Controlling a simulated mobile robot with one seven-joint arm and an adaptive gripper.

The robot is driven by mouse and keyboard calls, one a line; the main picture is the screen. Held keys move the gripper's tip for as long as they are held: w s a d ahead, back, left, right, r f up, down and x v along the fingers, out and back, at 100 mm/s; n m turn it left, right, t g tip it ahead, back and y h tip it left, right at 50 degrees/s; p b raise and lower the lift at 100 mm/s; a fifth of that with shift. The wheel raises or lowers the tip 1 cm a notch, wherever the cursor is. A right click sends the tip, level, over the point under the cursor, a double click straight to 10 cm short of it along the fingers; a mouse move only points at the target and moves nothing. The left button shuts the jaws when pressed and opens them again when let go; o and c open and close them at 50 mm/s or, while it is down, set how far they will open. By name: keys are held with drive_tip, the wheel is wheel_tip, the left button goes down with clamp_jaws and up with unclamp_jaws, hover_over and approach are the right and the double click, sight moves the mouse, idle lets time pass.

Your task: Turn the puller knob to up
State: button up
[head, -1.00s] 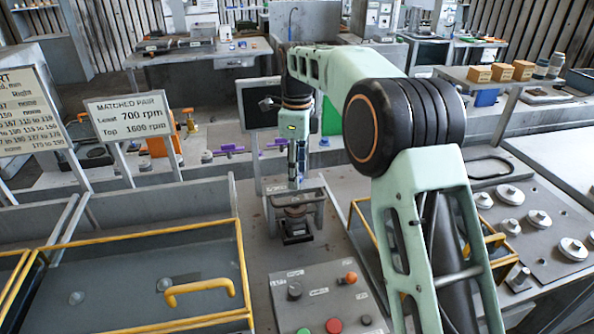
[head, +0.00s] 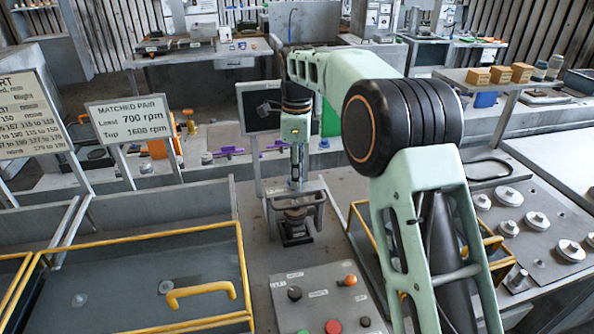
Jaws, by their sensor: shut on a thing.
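The puller (head: 293,228) is a small dark grey metal frame standing on the workbench at the centre of the head view, with a round dark part and a block inside it. My gripper (head: 296,181) points straight down at the top of the puller frame. Its narrow fingers are shut on the puller knob at the crossbar. The knob is hidden by the fingers and too small to make out, so I cannot tell which way it is turned.
A control panel (head: 310,304) with black, orange, red and green controls lies in front of the puller. A yellow-railed guard (head: 160,235) stands at left, another railed box at right behind my arm. A dark screen (head: 261,107) stands behind the gripper.

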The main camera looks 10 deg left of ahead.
drive_tip(key=n+p, duration=0.1)
drive_tip(key=n, duration=0.2)
drive_tip(key=n+p, duration=0.2)
drive_tip(key=n, duration=0.1)
drive_tip(key=shift+w+a+r, duration=0.1)
drive_tip(key=shift+w+r, duration=0.05)
drive_tip(key=n+p, duration=0.2)
drive_tip(key=n, duration=0.4)
drive_tip(key=shift+a+n, duration=0.1)
drive_tip(key=shift+n, duration=0.2)
drive_tip(key=n+p, duration=0.1)
drive_tip(key=n, duration=0.5)
drive_tip(key=shift+w+a, duration=0.1)
drive_tip(key=shift+a, duration=0.05)
drive_tip(key=n, duration=0.6)
drive_tip(key=shift+a, duration=0.1)
drive_tip(key=shift+o, duration=0.2)
drive_tip(key=shift+n, duration=0.3)
drive_tip(key=shift+c, duration=0.2)
drive_tip(key=o, duration=1.2)
drive_tip(key=shift+c, duration=0.2)
wheel_tip(320, 180, up, 12)
